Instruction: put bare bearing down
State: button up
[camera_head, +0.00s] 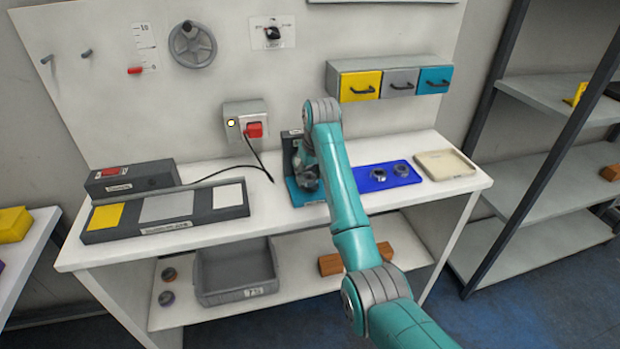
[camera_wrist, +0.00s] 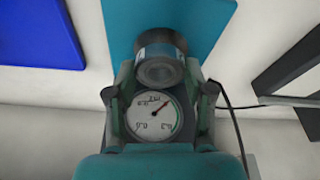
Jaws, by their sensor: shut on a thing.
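My gripper (camera_head: 307,178) points down over the teal stand (camera_head: 297,197) with a dark back panel, at the middle of the bench. In the wrist view, my gripper (camera_wrist: 159,68) is shut on a grey ring-like bearing (camera_wrist: 158,74), its round bore facing the camera. The bearing shows above the teal surface (camera_wrist: 205,18); whether it touches that surface is unclear. A round dial with a red needle (camera_wrist: 155,116) lies closer to the camera between the fingers. Two dark rings, one on the left (camera_head: 378,174) and one on the right (camera_head: 401,170), lie on the blue mat (camera_head: 372,186).
An empty beige tray (camera_head: 447,164) stands at the bench's right end. A dark holder with yellow, grey and white pads (camera_head: 168,225) is at the left. A black cable (camera_head: 258,160) hangs from the red-switch box (camera_head: 246,122) left of the stand. Bare bench shows along the front edge.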

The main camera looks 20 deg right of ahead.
jog(key=shift+f, duration=0.65)
jog(key=shift+f, duration=0.1)
jog(key=o, duration=1.4)
